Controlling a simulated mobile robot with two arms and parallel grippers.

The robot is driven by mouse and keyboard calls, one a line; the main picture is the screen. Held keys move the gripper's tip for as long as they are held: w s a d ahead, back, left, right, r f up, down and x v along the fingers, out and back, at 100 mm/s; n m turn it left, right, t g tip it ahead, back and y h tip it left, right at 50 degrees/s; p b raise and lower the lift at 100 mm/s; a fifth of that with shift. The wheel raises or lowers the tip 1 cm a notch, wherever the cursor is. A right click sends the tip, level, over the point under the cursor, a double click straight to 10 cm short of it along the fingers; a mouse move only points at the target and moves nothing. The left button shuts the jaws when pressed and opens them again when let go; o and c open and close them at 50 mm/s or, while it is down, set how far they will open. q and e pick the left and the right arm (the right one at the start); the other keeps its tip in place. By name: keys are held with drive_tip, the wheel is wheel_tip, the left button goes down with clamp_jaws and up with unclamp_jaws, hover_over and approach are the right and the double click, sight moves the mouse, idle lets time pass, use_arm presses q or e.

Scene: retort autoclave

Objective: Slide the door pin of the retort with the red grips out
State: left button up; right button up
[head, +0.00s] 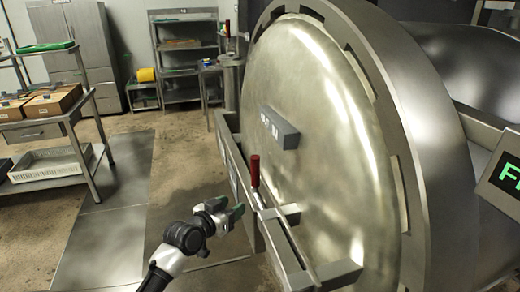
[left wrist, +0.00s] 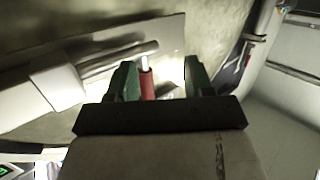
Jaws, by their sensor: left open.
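The retort's big round steel door (head: 300,110) fills the middle of the head view. A red grip (head: 255,171) stands upright at the door's lower left, by a steel bracket (head: 283,243) with a thin rod along it. My left gripper (head: 236,208) is open, just left of and below this grip, with nothing held. In the left wrist view the red grip (left wrist: 147,85) shows between the two green fingers (left wrist: 162,80), nearer the left one. A grey metal rod (left wrist: 118,57) shows beyond it. I cannot tell whether a finger touches the grip. My right gripper is not in view.
A second red grip (head: 228,28) shows farther back, left of the door. A grey block (head: 279,128) sticks out from the door's face. A display with green letters (head: 508,172) is at the right. A shelf cart (head: 50,105) stands at the left. The floor between is clear.

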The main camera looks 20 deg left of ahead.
use_arm(q)
drive_tip(key=m+t+h, duration=0.1)
drive_tip(key=m+h, duration=0.1)
approach(252, 164)
drive_tip(key=x, duration=0.2)
drive_tip(key=p+x, duration=0.2)
drive_tip(key=x, duration=0.7)
drive_tip(key=shift+w+d+p, duration=0.15)
drive_tip(key=shift+w+p, duration=0.15)
drive_tip(key=shift+p, duration=0.1)
drive_tip(key=shift+x, duration=0.8)
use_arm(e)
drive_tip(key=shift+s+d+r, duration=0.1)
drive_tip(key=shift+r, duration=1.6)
use_arm(q)
clamp_jaws()
